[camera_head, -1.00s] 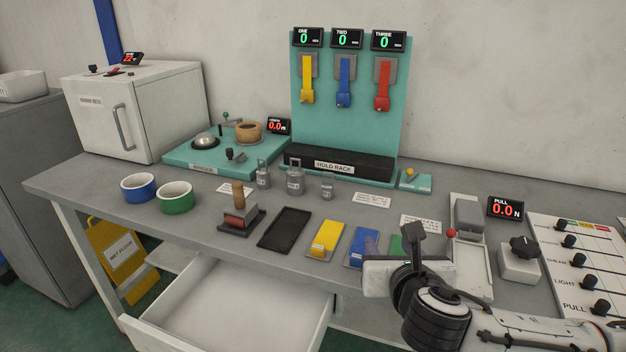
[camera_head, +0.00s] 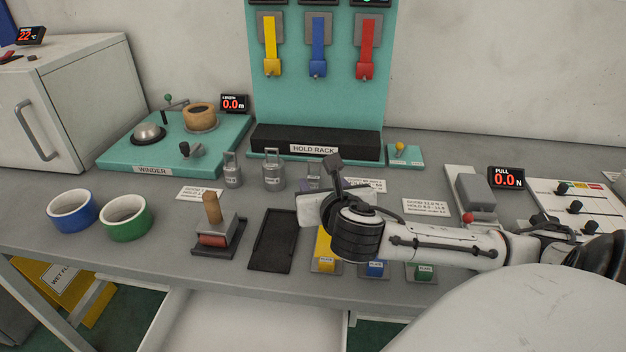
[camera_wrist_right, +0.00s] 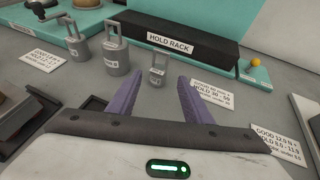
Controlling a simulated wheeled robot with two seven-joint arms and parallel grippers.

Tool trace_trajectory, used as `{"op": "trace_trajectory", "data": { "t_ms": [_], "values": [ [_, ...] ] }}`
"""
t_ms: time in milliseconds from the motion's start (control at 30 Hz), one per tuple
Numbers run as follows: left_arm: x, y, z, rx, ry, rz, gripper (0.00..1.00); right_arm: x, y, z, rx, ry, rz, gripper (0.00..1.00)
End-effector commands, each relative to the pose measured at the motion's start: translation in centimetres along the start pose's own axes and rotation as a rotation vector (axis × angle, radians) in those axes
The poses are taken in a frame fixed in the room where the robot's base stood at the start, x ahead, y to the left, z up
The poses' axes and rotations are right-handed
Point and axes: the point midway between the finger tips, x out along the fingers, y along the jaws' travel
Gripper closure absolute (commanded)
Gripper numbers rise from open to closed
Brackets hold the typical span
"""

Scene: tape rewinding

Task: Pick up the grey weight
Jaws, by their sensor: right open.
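Three grey metal weights with loop handles stand upright in a row in front of the hold rack. In the head view the left weight (camera_head: 232,172) and the larger middle weight (camera_head: 273,172) show. The smallest, right one is largely hidden there behind my right gripper (camera_head: 322,180). In the right wrist view the left (camera_wrist_right: 82,42), middle (camera_wrist_right: 115,50) and small right weight (camera_wrist_right: 157,70) all show. My right gripper (camera_wrist_right: 160,82) is open and empty, its purple fingers pointing at the small weight, which appears just beyond the tips, between them. My left gripper is not in view.
The black hold rack (camera_head: 315,143) stands behind the weights. Label cards lie around them. A stamp-like block (camera_head: 219,232), a black tray (camera_head: 273,240) and coloured plates (camera_head: 325,262) are nearer the front. The winder (camera_head: 165,165) is at left.

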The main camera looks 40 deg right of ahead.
Motion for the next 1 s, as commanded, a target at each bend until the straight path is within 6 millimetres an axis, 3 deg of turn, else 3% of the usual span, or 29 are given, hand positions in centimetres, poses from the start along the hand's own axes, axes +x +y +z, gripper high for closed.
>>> {"op": "trace_trajectory", "data": {
  "t_ms": [300, 600, 867, 1000],
  "values": [
    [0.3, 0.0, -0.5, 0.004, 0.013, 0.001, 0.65, 4.4, 0.2, -0.2, 0.000, 0.001, -0.001, 0.54],
    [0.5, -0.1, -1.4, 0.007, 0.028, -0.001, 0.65, 4.9, 0.2, -0.1, -0.001, 0.001, 0.000, 0.54],
    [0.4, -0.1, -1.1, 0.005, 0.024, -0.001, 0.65, 4.9, 0.2, -0.1, -0.001, 0.001, 0.000, 0.98],
    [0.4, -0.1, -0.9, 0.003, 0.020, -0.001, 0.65, 4.8, 0.2, 0.0, -0.001, -0.002, 0.000, 1.00]
  ]
}}
